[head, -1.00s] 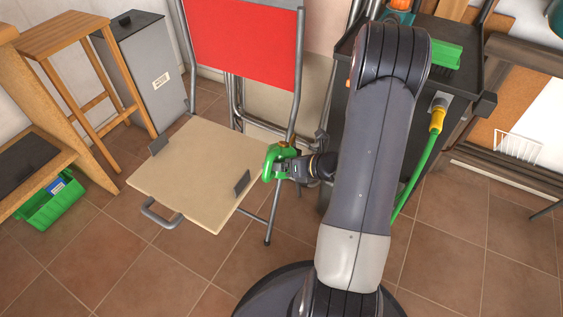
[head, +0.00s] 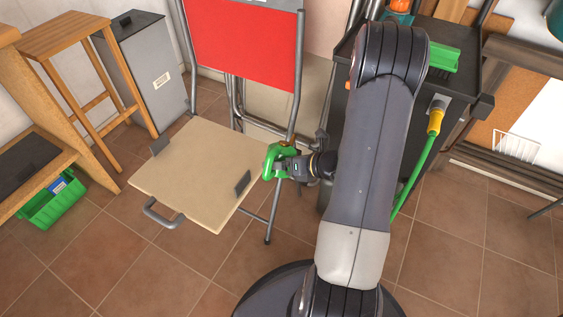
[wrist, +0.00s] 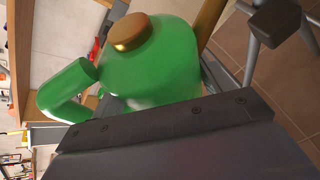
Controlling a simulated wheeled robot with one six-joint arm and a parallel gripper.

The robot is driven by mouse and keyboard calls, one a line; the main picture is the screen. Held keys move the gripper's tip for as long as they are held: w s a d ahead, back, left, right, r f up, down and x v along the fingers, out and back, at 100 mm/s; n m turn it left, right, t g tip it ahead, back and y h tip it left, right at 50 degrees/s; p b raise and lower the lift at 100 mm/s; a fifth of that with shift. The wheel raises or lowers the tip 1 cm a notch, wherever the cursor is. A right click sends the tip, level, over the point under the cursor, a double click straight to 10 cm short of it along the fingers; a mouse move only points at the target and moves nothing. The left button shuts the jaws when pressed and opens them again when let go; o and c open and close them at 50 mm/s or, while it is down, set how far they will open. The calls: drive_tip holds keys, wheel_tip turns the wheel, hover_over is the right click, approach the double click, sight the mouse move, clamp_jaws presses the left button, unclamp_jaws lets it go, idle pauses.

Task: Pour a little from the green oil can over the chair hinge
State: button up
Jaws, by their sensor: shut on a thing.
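The green oil can (head: 271,160) is in my gripper (head: 286,167), at the right edge of the folding chair. In the wrist view the can (wrist: 150,75) is large and close, with a brass-coloured cap (wrist: 133,31) and a thick green loop at its left; it looks tilted on its side there. My gripper (wrist: 150,125) is shut on the can. The chair has a red back (head: 245,45), grey tube legs and a beige seat board (head: 200,175). The chair hinge cannot be made out clearly; the can and gripper are near the seat's right rear side.
A dark trolley (head: 465,95) stands at the right with a green brush-like block (head: 445,60) and a green hose with yellow fitting (head: 436,120). A grey bin (head: 145,75), a wooden stool (head: 65,40) and a green crate (head: 52,203) stand left.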

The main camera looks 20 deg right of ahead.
drive_tip(key=shift+r+m+g+y+p, duration=0.5)
drive_tip(key=shift+r+p, duration=0.6)
drive_tip(key=shift+p, duration=1.4)
idle(0.3)
drive_tip(key=shift+f, duration=0.1)
idle(1.0)
drive_tip(key=f+b, duration=0.1)
drive_tip(key=b, duration=0.1)
drive_tip(key=shift+f+t+h+b, duration=0.2)
drive_tip(key=shift+t+h+b, duration=0.1)
drive_tip(key=shift+f+n+b, duration=0.45)
drive_tip(key=shift+n+b, duration=0.05)
drive_tip(key=shift+b, duration=0.75)
drive_tip(key=f+b, duration=0.1)
drive_tip(key=b, duration=0.2)
drive_tip(key=shift+f+n+t+h, duration=0.2)
drive_tip(key=shift+n+t+h, duration=0.1)
drive_tip(key=shift+h, duration=0.1)
drive_tip(key=shift+w+d+f+n+t+b, duration=0.1)
drive_tip(key=shift+f+n+t+b, duration=0.3)
drive_tip(key=shift+b, duration=0.85)
drive_tip(key=shift+f, duration=0.1)
